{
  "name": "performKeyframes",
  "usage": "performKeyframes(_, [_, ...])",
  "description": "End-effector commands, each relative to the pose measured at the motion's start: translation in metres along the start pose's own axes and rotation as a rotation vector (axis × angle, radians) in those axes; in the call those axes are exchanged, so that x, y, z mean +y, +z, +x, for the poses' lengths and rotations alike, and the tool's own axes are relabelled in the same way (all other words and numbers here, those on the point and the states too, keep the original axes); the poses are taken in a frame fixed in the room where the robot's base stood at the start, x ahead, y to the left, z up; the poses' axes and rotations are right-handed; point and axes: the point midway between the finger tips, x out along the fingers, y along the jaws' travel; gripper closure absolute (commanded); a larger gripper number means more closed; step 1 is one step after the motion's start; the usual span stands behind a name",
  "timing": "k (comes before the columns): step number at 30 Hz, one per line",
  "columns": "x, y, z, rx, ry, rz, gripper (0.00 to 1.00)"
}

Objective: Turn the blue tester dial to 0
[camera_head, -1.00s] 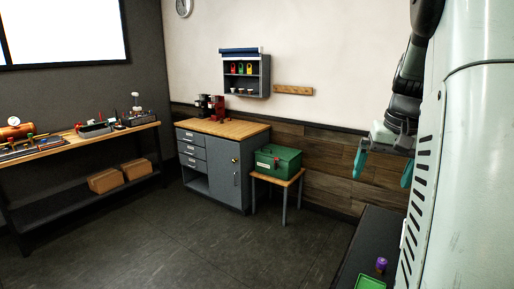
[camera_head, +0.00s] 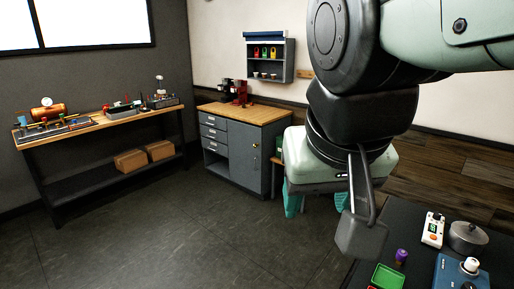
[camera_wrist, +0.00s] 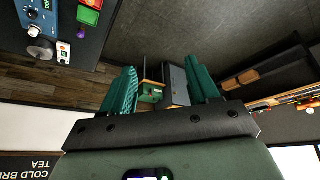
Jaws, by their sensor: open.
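The blue tester (camera_head: 450,272) sits at the lower right of the head view, on the dark surface, partly cut off by the frame edge. A white knob (camera_head: 471,265) stands on it; its setting is too small to read. In the wrist view the blue tester (camera_wrist: 42,14) is at the upper left, with its white knob (camera_wrist: 33,31) showing. My gripper (camera_head: 317,204) hangs in the middle of the head view, left of and apart from the tester. Its teal fingers are spread wide with nothing between them, as the wrist view also shows (camera_wrist: 163,88).
Near the tester are a white handheld meter (camera_head: 432,230), a grey lidded pot (camera_head: 467,238), a purple-topped item (camera_head: 401,256) and a green tray (camera_head: 388,277). A grey cabinet (camera_head: 240,150) and a long workbench (camera_head: 95,128) stand farther off. Open floor lies between.

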Motion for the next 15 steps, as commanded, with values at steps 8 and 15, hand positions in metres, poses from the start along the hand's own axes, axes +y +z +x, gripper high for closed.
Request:
performKeyframes(8, [0.022,-0.077,0.033,-0.100,0.141,0.176,0.40])
performKeyframes(15, [0.113,-0.135,0.100,-0.202,0.248,0.431,0.40])
